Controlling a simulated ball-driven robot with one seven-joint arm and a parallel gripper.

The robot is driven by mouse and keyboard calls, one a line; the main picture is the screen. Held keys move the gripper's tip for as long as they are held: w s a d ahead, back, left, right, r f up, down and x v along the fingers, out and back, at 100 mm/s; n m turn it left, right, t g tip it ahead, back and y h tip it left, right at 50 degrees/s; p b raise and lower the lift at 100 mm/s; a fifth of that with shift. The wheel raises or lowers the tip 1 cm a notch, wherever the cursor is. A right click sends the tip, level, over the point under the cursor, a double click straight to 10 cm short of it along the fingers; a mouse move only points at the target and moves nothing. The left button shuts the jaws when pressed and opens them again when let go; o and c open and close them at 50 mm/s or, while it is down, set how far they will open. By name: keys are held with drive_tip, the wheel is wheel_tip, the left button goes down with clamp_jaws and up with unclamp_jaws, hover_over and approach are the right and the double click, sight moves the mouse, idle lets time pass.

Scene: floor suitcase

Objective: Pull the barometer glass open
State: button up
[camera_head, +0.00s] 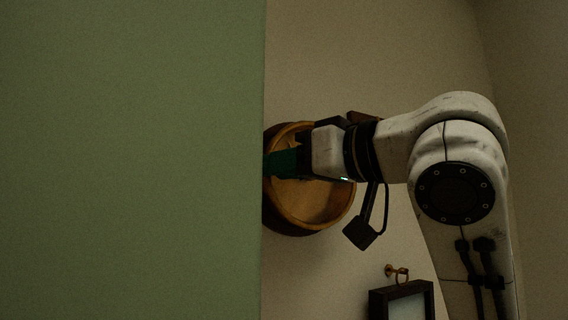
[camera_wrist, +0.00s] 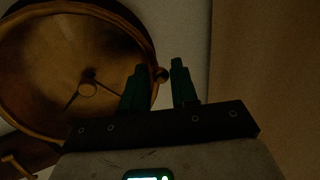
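The barometer is a round brass-rimmed dial in a dark wooden case. In the head view the barometer (camera_head: 318,205) hangs on the wall, its left edge cut off by a green surface. In the wrist view the barometer (camera_wrist: 60,60) fills the upper left, with its hands visible and the glass apparently flat against the dial. A small brass knob (camera_wrist: 161,74) sits at the rim's right side. My gripper (camera_wrist: 158,68) is open, its green fingers on either side of the knob, with gaps showing. In the head view my gripper (camera_head: 280,163) is in front of the dial; its fingertips are partly hidden.
A large green surface (camera_head: 130,160) blocks the left half of the head view. A brass piece on dark wood (camera_wrist: 18,163) shows at the wrist view's lower left.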

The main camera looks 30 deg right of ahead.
drive_tip(key=shift+c, duration=0.3)
clamp_jaws()
drive_tip(key=shift+s+d, duration=0.1)
drive_tip(key=shift+s, duration=0.05)
